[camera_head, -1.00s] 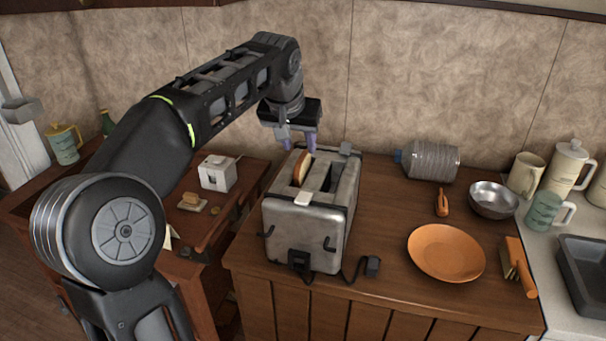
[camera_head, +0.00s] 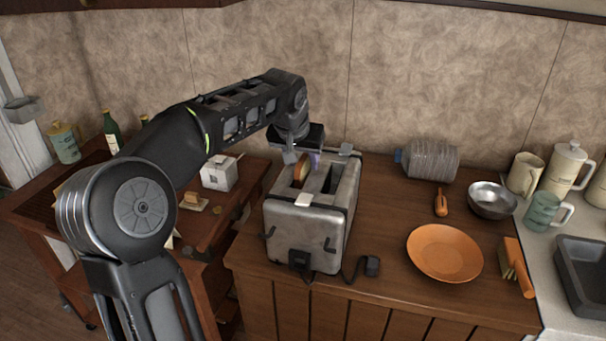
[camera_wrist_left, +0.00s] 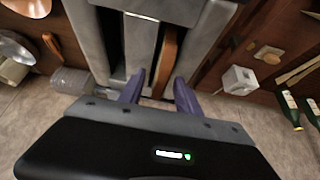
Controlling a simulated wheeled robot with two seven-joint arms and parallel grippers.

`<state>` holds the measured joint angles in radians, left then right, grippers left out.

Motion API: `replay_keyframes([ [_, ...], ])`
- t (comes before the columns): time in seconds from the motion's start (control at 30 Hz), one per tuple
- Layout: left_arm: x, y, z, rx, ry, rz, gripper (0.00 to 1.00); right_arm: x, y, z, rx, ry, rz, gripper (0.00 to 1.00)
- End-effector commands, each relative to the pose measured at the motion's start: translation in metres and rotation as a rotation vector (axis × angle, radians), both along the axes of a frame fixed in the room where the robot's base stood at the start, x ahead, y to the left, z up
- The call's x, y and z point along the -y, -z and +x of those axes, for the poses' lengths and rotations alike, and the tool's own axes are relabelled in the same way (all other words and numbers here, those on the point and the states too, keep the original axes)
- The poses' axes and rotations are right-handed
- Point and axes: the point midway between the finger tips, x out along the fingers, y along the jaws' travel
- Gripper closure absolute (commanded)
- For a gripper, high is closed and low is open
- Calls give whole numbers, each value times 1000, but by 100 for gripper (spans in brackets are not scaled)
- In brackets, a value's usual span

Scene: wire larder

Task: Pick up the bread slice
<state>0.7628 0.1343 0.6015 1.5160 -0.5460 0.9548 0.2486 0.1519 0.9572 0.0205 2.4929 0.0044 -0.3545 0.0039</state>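The bread slice (camera_head: 301,172) stands upright in the left slot of the metal toaster (camera_head: 306,220), its top edge showing above the slot. In the left wrist view the bread slice (camera_wrist_left: 167,55) shows as a brown strip in one slot, and the other slot is empty. My left gripper (camera_head: 302,160) is at the far end of the toaster, low over the slot with the bread. In the left wrist view its two purple fingers (camera_wrist_left: 157,90) are apart, with the near end of the bread lined up between them. Whether they touch it I cannot tell. My right gripper is not in view.
An orange plate (camera_head: 445,252), a steel bowl (camera_head: 493,200), a clear bottle (camera_head: 432,160) and a brush (camera_head: 517,266) lie right of the toaster. A lower table at left holds a white box (camera_head: 219,173) and a butter dish (camera_head: 193,202). Counter between toaster and plate is mostly clear.

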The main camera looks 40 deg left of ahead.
Motion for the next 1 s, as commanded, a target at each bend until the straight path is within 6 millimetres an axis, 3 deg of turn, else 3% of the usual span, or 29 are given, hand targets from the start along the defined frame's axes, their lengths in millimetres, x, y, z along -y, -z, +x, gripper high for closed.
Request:
replay_keyframes([
  [0.53, 0, 0, 0, 1, 0, 0, 61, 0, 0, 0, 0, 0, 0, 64],
  [1.0, 0, 0, 0, 1, 0, 0, 99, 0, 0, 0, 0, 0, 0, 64],
])
